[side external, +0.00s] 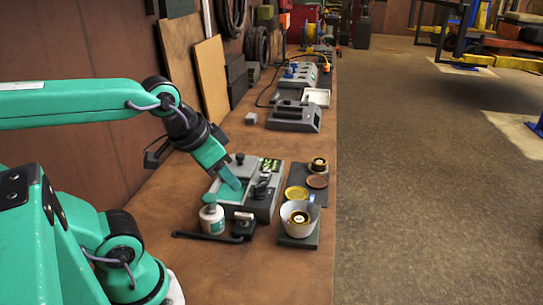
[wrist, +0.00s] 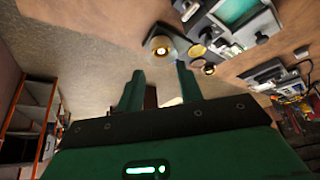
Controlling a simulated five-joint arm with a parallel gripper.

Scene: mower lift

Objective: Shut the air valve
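A small dark block with a pale top (side external: 243,222) sits at the box's front edge. I cannot tell which part is the air valve or how it is set. Whether my fingers touch the box is unclear.
To the right are a white cup (side external: 299,214) and a yellow dish (side external: 296,193). Another grey device (side external: 294,117) stands behind.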

